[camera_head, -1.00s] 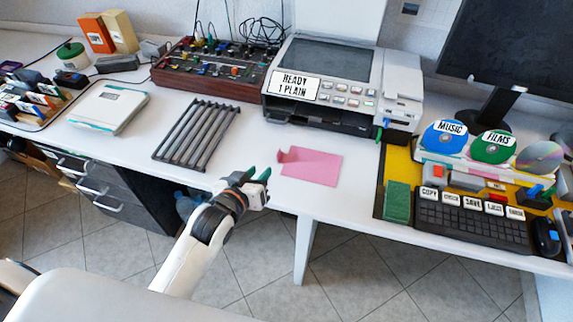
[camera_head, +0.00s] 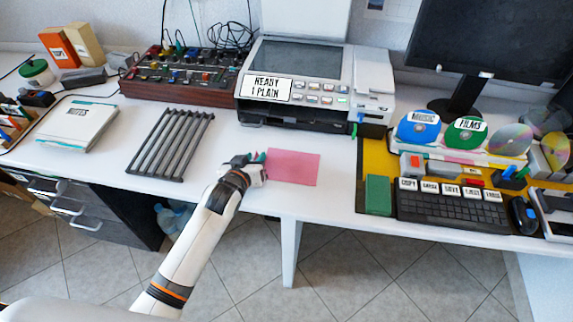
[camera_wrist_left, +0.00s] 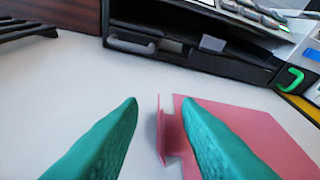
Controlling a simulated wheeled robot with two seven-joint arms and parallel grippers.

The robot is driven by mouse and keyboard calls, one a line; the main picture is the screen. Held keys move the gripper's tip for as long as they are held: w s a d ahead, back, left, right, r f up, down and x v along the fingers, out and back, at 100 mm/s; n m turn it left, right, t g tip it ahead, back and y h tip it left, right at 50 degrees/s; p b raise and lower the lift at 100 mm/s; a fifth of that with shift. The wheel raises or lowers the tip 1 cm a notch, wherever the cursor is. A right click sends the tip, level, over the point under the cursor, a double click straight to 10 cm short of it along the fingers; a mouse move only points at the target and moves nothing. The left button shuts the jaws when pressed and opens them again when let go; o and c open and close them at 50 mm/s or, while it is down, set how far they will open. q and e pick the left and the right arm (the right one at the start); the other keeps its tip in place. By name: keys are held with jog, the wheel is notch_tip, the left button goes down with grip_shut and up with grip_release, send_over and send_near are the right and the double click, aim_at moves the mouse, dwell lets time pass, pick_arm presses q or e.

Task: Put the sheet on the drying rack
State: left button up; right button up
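The pink sheet (camera_head: 294,167) lies on the white desk in front of the printer. In the left wrist view the sheet (camera_wrist_left: 262,140) has a turned-up flap at its left edge. My left gripper (camera_head: 256,158) is low over the desk at the sheet's left edge. In the left wrist view its green fingers (camera_wrist_left: 160,100) are apart, with the flap showing between them, nearer the right finger. I cannot tell whether a finger touches the sheet. The dark drying rack (camera_head: 163,145) with parallel bars lies on the desk to the left, empty. My right gripper is not in view.
The printer (camera_head: 300,75) stands behind the sheet, and a mixer board (camera_head: 185,75) stands behind the rack. A green block (camera_head: 378,195) and a keyboard (camera_head: 450,208) are to the right. Bare desk lies between rack and sheet. The desk's front edge is close to my arm.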

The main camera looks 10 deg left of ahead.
pick_arm(q)
jog(key=shift+c, duration=0.5)
grip_shut()
notch_tip(320, 180, up, 10)
jog(key=p, duration=0.1)
jog(key=s+a+r+n+y+p, duration=0.1)
jog(key=s+a+r+p, duration=0.1)
jog(key=s+r, duration=0.8)
jog(key=s+p, duration=0.1)
jog(key=s, duration=0.1)
jog(key=shift+s+n+y+p, duration=0.3)
jog(key=shift+y, duration=0.1)
jog(key=shift+w+a+r, duration=0.1)
jog(key=shift+a, duration=0.05)
